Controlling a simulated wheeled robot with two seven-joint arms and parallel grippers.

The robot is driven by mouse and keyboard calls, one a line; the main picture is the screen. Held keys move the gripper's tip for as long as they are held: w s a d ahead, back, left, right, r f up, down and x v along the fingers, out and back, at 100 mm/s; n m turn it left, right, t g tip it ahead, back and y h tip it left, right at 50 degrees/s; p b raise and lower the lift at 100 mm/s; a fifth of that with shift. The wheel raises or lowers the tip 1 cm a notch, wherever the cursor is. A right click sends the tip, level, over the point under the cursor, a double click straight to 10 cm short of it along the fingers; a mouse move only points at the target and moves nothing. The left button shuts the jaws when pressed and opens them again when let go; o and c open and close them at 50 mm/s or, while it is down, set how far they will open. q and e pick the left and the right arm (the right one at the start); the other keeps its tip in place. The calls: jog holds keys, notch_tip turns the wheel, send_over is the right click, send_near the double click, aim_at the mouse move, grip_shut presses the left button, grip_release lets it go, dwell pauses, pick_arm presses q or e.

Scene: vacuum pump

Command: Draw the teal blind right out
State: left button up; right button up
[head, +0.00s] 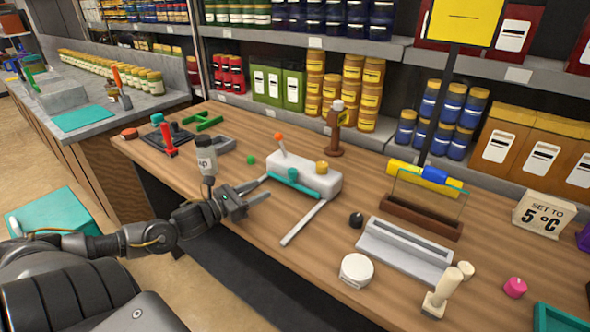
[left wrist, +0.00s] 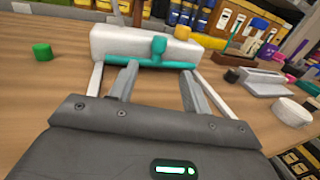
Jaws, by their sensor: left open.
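The white pump body (head: 305,170) stands on the wooden bench with two pale rails running out from its front. My left gripper (head: 262,189) is open and empty, in front of the blind. In the left wrist view its fingers (left wrist: 160,72) point at the bar, one on each side of the knob; contact cannot be told. My right gripper is out of view.
An orange-tipped lever (head: 280,139) and a yellow knob (head: 322,167) rise from the body. A small green cylinder (head: 251,160) lies to its left. A grey slotted block (head: 405,250) and white round tub (head: 356,270) stand right. Bench between the rails is clear.

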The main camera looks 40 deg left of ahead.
aim_at(289, 175)
pick_arm(q)
jog(key=shift+w+d+f, duration=0.1)
jog(key=shift+w, duration=0.35)
jog(key=shift+r, duration=0.25)
jog(key=shift+w, duration=0.15)
jog(key=p+x, duration=0.1)
jog(key=x, duration=0.7)
jog(key=shift+w+p, duration=0.15)
jog(key=shift+p, duration=0.15)
jog(key=shift+w+d+f, duration=0.1)
jog(key=shift+w+d, duration=0.1)
jog(key=shift+w, duration=0.45)
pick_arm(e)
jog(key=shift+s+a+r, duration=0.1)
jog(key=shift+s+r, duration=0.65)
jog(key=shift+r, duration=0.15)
pick_arm(q)
grip_shut()
